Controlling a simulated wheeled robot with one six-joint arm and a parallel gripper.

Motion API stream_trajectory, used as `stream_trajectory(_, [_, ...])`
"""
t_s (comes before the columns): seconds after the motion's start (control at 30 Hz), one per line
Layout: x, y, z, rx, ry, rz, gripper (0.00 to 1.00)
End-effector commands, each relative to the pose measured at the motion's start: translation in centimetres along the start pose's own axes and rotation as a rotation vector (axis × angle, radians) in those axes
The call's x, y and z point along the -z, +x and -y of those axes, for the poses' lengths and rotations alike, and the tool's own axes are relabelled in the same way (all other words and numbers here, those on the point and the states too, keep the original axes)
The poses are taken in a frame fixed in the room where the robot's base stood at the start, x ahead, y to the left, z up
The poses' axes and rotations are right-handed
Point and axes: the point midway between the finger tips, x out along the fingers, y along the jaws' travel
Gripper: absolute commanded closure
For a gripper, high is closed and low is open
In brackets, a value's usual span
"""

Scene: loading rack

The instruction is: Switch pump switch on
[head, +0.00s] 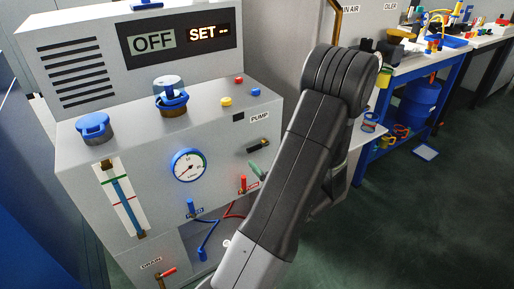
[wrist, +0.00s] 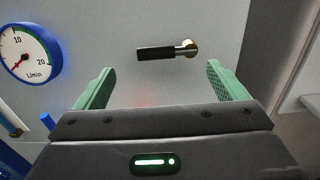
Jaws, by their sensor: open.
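The pump switch is a black-handled lever (head: 258,146) on the front panel of the grey machine, below the PUMP label (head: 259,118). In the wrist view the black lever (wrist: 157,53) lies nearly level, its handle pointing left from a brass pivot at its right end. My gripper (wrist: 152,84) is open and empty, its green fingers apart on either side, with the lever ahead of and between them. In the head view a green finger of my gripper (head: 257,170) shows just below the lever; the rest is hidden behind my arm.
A display (head: 153,41) reads OFF beside a SET readout (head: 209,33). A round gauge (head: 189,165) sits left of the lever. Red valve handle (head: 243,184) and blue valve handle (head: 192,207) project below. A cluttered blue workbench (head: 376,108) stands right, with open floor before it.

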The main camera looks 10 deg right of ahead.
Motion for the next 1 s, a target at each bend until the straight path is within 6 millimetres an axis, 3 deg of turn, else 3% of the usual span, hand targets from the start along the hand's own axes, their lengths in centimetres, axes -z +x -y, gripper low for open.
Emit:
stream_trajectory(0.2, [0.0,4.3,-0.1,-0.004,-0.002,-0.001,0.07])
stream_trajectory(0.4, [0.0,7.1,-0.1,-0.003,-0.002,-0.001,0.07])
stream_trajectory(0.83, [0.0,8.2,0.0,0.000,-0.001,-0.001,0.07])
stream_trajectory(0.87, [0.0,8.2,0.0,0.000,-0.001,-0.001,0.09])
stream_trajectory(1.0, [0.0,8.2,0.0,0.000,-0.001,-0.001,0.37])
